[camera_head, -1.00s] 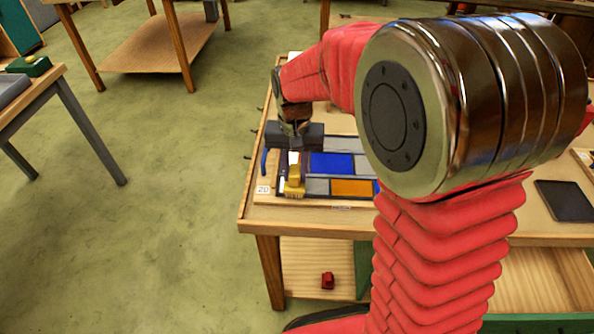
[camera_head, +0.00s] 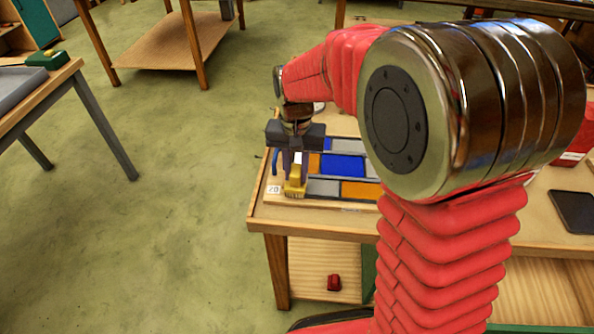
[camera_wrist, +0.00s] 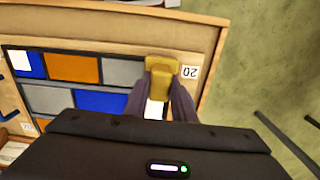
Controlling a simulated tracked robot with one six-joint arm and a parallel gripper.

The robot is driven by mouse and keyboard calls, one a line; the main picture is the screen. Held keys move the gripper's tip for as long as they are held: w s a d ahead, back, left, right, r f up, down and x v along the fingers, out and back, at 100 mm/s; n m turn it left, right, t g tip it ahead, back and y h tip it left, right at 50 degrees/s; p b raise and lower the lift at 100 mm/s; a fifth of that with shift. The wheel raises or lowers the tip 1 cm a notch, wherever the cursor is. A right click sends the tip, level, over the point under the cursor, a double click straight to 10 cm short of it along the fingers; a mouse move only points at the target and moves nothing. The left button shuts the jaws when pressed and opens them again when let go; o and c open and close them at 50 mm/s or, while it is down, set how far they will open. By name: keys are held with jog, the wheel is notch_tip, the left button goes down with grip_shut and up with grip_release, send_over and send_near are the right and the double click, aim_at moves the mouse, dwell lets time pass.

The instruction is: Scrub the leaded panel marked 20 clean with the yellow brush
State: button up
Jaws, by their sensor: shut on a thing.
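The leaded panel (camera_head: 342,167) lies flat in a wooden frame on the table, with blue, orange, grey and white panes between dark lines. The marker 20 (camera_head: 274,190) sits at its near left corner and also shows in the wrist view (camera_wrist: 190,71). My gripper (camera_head: 296,172) points down over the panel's left end, shut on the yellow brush (camera_head: 295,188). In the wrist view the brush (camera_wrist: 161,71) lies between my fingertips, over the panel's edge beside the marker. I cannot tell whether its bristles touch the glass.
Another table (camera_head: 45,95) at the left holds a green object (camera_head: 47,59). My arm hides the panel's right part.

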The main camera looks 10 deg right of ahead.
jog(key=shift+w+d, duration=0.2)
jog(key=shift+w, duration=0.55)
jog(key=shift+w+d, duration=0.2)
jog(key=shift+w, duration=0.5)
jog(key=shift+w+d, duration=0.2)
jog(key=shift+w, duration=0.55)
jog(key=shift+w+d, duration=0.15)
jog(key=shift+w, duration=0.55)
jog(key=shift+w, duration=0.1)
jog(key=shift+w+d, duration=0.2)
jog(key=shift+w, duration=0.5)
jog(key=shift+w+d, duration=0.15)
jog(key=shift+w, duration=0.5)
jog(key=shift+w+d, duration=0.2)
jog(key=shift+w, duration=0.55)
jog(key=shift+w+d, duration=0.2)
jog(key=shift+w, duration=0.5)
jog(key=shift+w, duration=0.1)
jog(key=shift+w+d, duration=0.15)
jog(key=shift+w, duration=0.55)
jog(key=shift+w+d, duration=0.15)
jog(key=shift+w, duration=0.55)
